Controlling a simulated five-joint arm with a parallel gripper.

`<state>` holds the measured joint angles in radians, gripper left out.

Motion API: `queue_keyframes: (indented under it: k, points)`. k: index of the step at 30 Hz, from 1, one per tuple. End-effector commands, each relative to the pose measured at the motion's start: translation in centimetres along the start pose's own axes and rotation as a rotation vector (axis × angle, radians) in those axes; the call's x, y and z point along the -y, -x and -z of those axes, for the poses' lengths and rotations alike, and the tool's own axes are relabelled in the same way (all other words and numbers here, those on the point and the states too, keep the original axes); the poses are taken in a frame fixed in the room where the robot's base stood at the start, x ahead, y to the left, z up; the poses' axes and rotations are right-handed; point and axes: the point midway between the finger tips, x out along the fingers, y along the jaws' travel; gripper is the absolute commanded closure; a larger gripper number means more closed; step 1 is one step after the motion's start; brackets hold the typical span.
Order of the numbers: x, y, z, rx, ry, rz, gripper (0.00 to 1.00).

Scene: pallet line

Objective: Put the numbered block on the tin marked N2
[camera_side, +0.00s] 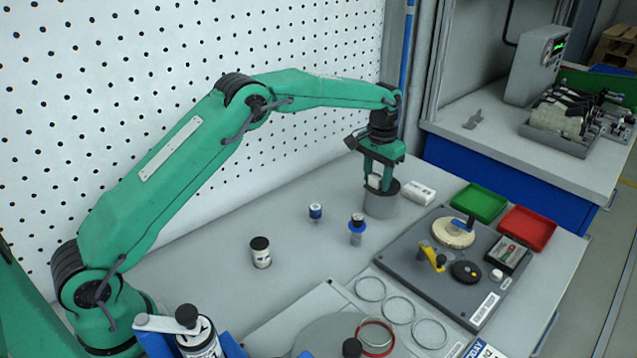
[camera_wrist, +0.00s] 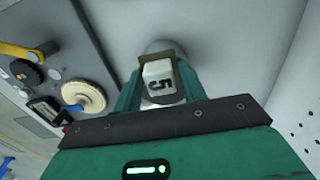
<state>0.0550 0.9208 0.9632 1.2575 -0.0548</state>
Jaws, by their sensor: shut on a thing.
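My gripper (camera_side: 376,177) is shut on a white block (camera_side: 374,181) over a grey round tin (camera_side: 381,204). In the wrist view the block (camera_wrist: 159,76) sits between the fingers of my gripper (camera_wrist: 160,88) and shows a dark numeral that looks like 5. The tin (camera_wrist: 165,46) shows behind the block there, mostly covered by it. In the side view the block is at the height of the tin's top; I cannot tell whether they touch. No N2 mark is readable on the tin.
A white piece (camera_side: 420,192) lies right behind the tin. Small blue-and-white items (camera_side: 357,230) and a black-lidded jar (camera_side: 260,253) stand to the left. A dark fixture plate (camera_side: 400,262), a green tray (camera_side: 478,203) and a red tray (camera_side: 527,228) are to the right.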

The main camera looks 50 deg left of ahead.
Motion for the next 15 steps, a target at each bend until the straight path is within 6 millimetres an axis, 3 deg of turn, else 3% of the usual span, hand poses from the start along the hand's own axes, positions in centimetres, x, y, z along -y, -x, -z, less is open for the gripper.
queue_keyframes:
  k: [8, 9, 12, 15]
  points:
    - [0.0, -0.23, 0.01, 0.0, 0.0, 0.0, 0.83]
    - [0.0, -0.3, 0.0, 0.0, 0.0, 0.0, 0.57]
    - [0.0, -0.28, 0.0, 0.0, 0.0, 0.0, 0.37]
    - [0.0, -0.28, 0.0, 0.0, 0.0, 0.0, 0.37]
